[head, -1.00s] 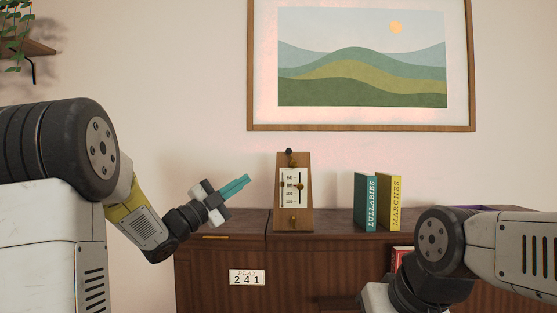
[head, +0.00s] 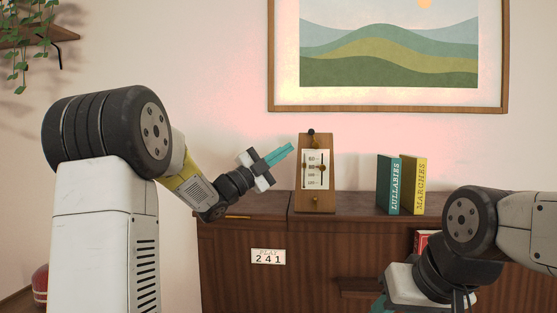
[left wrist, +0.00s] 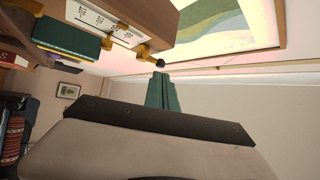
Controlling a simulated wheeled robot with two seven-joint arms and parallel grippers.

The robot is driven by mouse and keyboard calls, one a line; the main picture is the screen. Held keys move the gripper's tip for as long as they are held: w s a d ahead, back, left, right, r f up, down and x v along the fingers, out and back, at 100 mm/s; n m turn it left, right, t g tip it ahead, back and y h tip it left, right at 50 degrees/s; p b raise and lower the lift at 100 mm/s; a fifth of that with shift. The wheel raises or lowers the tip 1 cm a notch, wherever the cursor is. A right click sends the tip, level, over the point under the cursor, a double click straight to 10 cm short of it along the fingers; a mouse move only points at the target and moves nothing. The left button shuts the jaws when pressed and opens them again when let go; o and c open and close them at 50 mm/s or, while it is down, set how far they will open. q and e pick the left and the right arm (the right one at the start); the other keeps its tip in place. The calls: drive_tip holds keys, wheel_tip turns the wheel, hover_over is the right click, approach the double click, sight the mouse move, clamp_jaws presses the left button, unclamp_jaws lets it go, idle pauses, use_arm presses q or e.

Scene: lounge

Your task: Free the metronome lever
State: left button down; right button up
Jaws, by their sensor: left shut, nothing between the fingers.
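The wooden metronome (head: 305,190) stands upright on the cabinet, with a pale numbered scale on its face. A thin upright lever with a small weight (head: 320,167) runs over the scale. A dark round knob (head: 311,132) sits at the top; it also shows in the left wrist view (left wrist: 160,62) on a brass-coloured stem, just beyond my fingertips. My left gripper (head: 291,148) is shut and empty, left of and slightly below the knob, apparently not touching it. Its teal fingers also show in the left wrist view (left wrist: 161,85). My right gripper (head: 381,303) is mostly cut off at the bottom.
The cabinet (head: 350,203) carries a teal book (head: 390,185) marked LULLABIES and a yellow book (head: 413,186) marked MARCHES, right of the metronome. A framed landscape (head: 390,108) hangs above. Bare cabinet top separates metronome and books.

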sight(313, 138)
use_arm(q)
drive_tip(key=x, duration=0.7)
